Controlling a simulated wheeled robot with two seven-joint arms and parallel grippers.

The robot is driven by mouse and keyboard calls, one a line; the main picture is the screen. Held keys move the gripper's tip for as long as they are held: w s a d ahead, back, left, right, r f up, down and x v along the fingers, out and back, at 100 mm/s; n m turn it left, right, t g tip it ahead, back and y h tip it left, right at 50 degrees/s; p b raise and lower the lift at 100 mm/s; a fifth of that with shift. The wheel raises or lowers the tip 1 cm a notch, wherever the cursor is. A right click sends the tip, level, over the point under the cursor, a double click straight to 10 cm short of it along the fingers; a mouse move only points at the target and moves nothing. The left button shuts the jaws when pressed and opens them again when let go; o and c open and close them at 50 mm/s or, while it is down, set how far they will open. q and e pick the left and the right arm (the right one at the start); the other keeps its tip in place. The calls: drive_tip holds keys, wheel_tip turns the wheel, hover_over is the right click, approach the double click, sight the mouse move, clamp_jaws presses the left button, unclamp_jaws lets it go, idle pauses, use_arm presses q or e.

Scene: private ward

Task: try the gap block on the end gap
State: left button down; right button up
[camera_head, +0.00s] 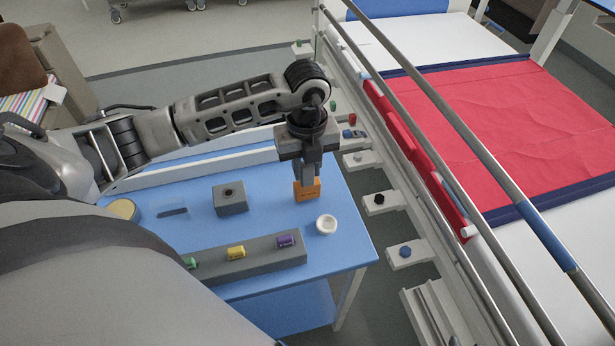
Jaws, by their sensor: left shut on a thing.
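My left gripper (308,178) points down over the right part of a blue-topped table. It is shut on a small orange block (307,191), which I take to be the gap block. I cannot tell whether the block touches the tabletop or hangs just above it. The bed's side rail (465,125) runs diagonally to the right, apart from the block. Which opening is the end gap is not clear from this view. My right gripper is not in view.
On the blue table (345,255) are a grey block with a hole (230,198), a white ring-shaped cup (326,225), a round tan lid (123,209) and a grey rack (265,262) with coloured pegs. Several pale brackets (408,254) with knobs line the bed side.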

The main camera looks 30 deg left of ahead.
use_arm(q)
drive_tip(key=shift+r+p, duration=2.2)
drive_tip(key=shift+r, duration=1)
